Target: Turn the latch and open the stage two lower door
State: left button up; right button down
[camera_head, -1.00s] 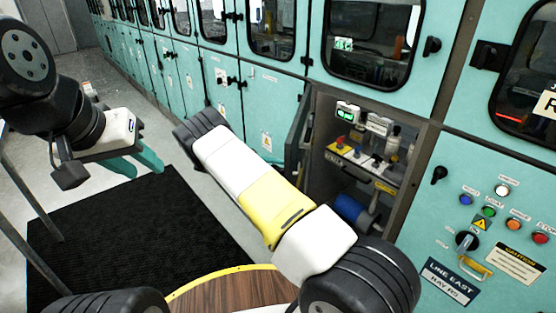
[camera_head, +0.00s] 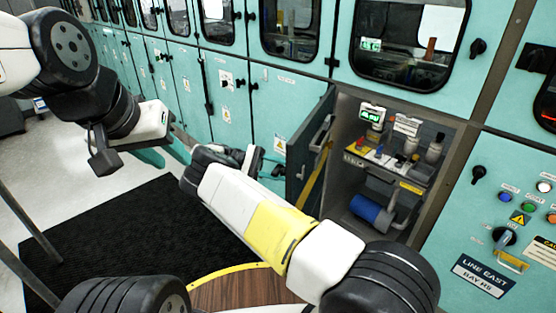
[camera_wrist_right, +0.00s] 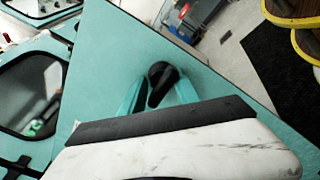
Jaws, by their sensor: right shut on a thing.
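The lower door (camera_head: 311,150) stands swung out to the left of its cabinet opening, with its dark inner face and a yellow strip showing. My right gripper (camera_wrist_right: 158,88) is shut on the black latch (camera_wrist_right: 162,80) on the door's teal outer face. In the head view the right gripper's tips are at the door's outer side, where the latch is hidden or too small to make out. My left gripper (camera_head: 167,155) hangs empty at the left, away from the door; its teal fingers look apart.
The open compartment (camera_head: 345,190) holds a blue cylinder (camera_head: 370,209), bottles and small meters. More teal cabinets line the back left. A black mat (camera_head: 110,230) lies on the floor.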

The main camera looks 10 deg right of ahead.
jog(key=shift+s+a+f, duration=0.2)
jog(key=shift+s+f, duration=0.05)
jog(key=shift+f, duration=0.1)
jog(key=c, duration=1.1)
grip_release()
jog(key=shift+r, duration=0.1)
jog(key=shift+w+d, duration=0.1)
jog(key=shift+r, duration=0.1)
